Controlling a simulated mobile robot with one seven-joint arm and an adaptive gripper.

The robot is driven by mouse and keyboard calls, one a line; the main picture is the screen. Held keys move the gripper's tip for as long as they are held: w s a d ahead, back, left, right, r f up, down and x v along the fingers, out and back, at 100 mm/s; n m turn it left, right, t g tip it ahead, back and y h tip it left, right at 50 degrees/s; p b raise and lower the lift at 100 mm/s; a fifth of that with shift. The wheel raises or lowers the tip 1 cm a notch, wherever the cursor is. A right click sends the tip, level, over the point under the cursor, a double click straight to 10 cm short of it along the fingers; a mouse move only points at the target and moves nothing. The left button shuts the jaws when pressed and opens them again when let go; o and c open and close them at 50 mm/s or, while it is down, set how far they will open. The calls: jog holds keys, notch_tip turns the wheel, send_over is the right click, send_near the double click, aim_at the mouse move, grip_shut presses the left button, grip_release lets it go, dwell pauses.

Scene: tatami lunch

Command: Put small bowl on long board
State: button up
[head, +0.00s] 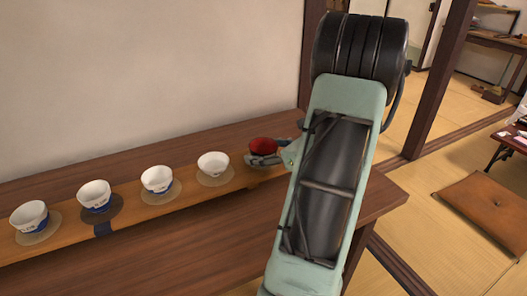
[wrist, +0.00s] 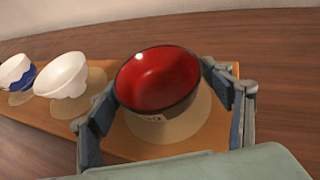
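A small bowl (wrist: 158,80), red inside and black outside, stands over a pale round mat (wrist: 190,122) at the right end of the long wooden board (wrist: 125,148). In the head view the red bowl (head: 263,145) is partly hidden by my gripper (head: 275,158). In the wrist view my gripper (wrist: 165,95) has one finger on each side of the bowl. The fingers are spread wide, with a narrow gap visible at the right. The bowl looks upright; whether its base touches the mat is hard to tell.
Several white bowls, including one plain white bowl (head: 213,164) and a blue-banded bowl (head: 94,195), stand in a row on mats along the board. The board lies on a dark wooden counter (head: 190,240) against a wall (head: 140,80). The counter's front is clear.

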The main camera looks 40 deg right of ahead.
jog(key=shift+s+r, duration=0.2)
jog(key=shift+r, duration=0.1)
jog(key=p+v, duration=0.2)
jog(key=v, duration=0.9)
jog(key=shift+s, duration=0.3)
